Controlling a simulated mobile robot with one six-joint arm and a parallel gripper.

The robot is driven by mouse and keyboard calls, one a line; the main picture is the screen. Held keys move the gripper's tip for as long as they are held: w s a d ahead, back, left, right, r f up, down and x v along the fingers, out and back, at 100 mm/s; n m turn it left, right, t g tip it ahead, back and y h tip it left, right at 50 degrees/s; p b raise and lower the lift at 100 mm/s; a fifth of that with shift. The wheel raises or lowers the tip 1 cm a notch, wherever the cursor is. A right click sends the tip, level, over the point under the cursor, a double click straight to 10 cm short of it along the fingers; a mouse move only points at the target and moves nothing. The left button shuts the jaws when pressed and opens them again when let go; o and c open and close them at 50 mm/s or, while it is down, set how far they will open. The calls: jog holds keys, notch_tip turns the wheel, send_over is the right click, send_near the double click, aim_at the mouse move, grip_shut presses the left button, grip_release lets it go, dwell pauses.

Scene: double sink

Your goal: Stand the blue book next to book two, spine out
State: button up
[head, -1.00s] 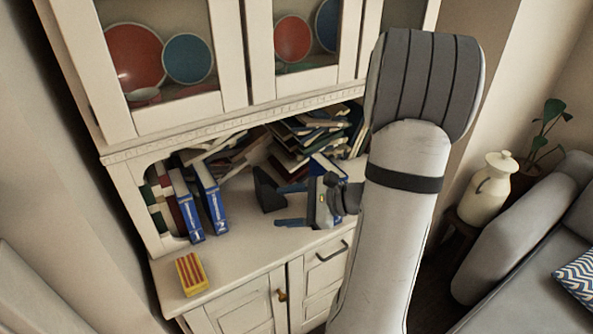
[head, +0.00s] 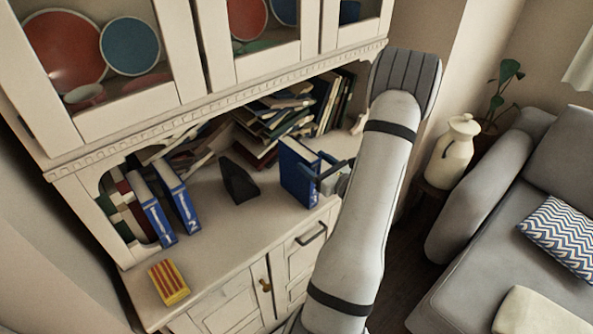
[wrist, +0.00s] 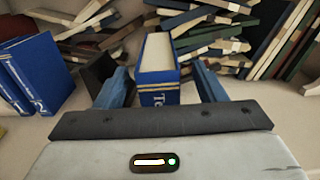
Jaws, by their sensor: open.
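The blue book (head: 298,174) stands upright on the cabinet counter, its spine facing out toward my gripper. In the wrist view the blue book (wrist: 158,78) shows its spine, with partly hidden lettering, and pale page tops. My gripper (head: 326,168) is open, its blue fingers reaching to either side of the book. The wrist view shows the gripper (wrist: 164,86) with gaps between the book and both fingers. Book two (head: 180,196), blue and marked 2, stands to the left with its spine out. It also shows at the left of the wrist view (wrist: 40,72).
Book one (head: 152,210) stands left of book two. A black wedge-shaped block (head: 237,180) stands between book two and the blue book. A heap of books (head: 270,128) lies behind. A yellow-red striped box (head: 168,282) lies at the counter's front left.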

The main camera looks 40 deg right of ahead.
aim_at(304, 154)
jog(key=w+p, duration=0.1)
jog(key=w, duration=0.3)
jog(key=shift+w+a+r+p, duration=0.15)
jog(key=shift+w+a+p, duration=0.05)
jog(key=shift+w+p, duration=0.15)
grip_shut()
dwell(0.3)
